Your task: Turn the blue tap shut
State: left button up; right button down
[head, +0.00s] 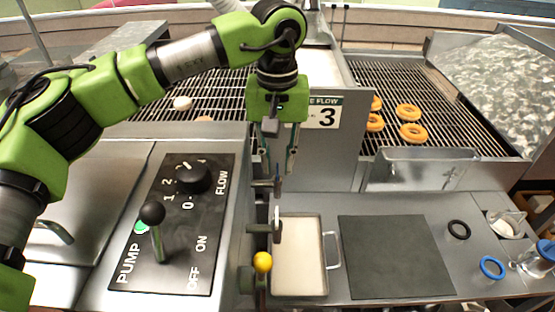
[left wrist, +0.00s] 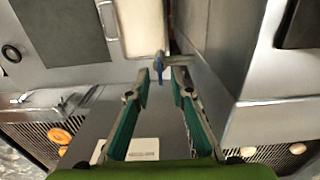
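The blue tap (left wrist: 158,66) shows in the left wrist view as a small blue lever on a metal stem coming from the machine's side wall. In the head view the tap (head: 278,184) is small and sits just below my left gripper (head: 278,170). That gripper points down and is open, with nothing held. In the left wrist view the tips of the left gripper (left wrist: 161,80) stand on either side of the tap's line, with the lever at or just beyond them. I cannot tell whether they touch it. My right gripper is not in view.
Another tap (head: 265,228) and a yellow-knobbed lever (head: 262,263) are lower on the same wall. A pale-filled tray (head: 333,250) lies beside them, then a dark mat (head: 395,257). A pump panel (head: 175,272) is left. Ring doughnuts (head: 412,132) lie on the right rack.

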pick_arm(q)
notch_tip(320, 180, up, 12)
dwell(0.7)
